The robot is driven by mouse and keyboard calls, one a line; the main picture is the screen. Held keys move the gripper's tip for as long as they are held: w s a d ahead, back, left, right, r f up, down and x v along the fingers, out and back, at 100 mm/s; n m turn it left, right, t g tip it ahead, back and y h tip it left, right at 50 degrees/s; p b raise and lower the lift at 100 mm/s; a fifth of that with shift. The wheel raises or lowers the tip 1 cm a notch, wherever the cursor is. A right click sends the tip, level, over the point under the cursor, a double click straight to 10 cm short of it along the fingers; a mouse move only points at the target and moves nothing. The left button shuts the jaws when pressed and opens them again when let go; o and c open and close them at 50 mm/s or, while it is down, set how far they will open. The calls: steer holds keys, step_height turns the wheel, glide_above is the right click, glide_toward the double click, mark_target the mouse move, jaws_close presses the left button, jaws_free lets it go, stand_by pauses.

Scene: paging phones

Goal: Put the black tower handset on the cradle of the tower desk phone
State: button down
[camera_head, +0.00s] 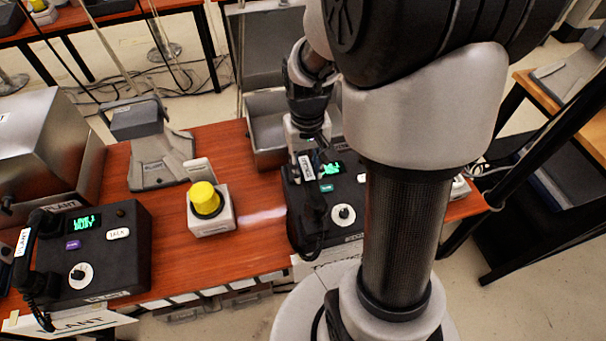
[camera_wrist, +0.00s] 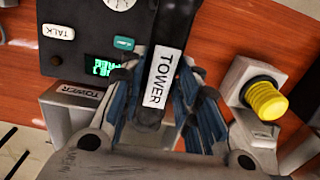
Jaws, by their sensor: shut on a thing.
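The black tower handset (camera_head: 313,207) has a white TOWER label and lies along the left side of the black tower desk phone (camera_head: 358,216) in the head view. In the wrist view the handset (camera_wrist: 172,30) runs up between my fingers, beside the edge of the tower phone (camera_wrist: 85,20). My gripper (camera_head: 303,160) is shut on the handset near its label; it also shows in the wrist view (camera_wrist: 165,100). The cradle is hidden under the handset and my fingers. I cannot tell whether the handset touches it or hangs just above.
A box with a yellow button (camera_head: 206,200) stands left of the tower phone. The plant phone (camera_head: 115,270), with its own handset (camera_head: 30,255), is at the far left. A grey stand (camera_head: 158,165) and an open metal bin (camera_head: 265,130) are behind. Some red tabletop between the phones is bare.

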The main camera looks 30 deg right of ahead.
steer(key=shift+f+b, duration=0.8)
steer(key=shift+f, duration=1.45)
steer(key=shift+f, duration=0.15)
steer(key=c, duration=1.2)
jaws_free()
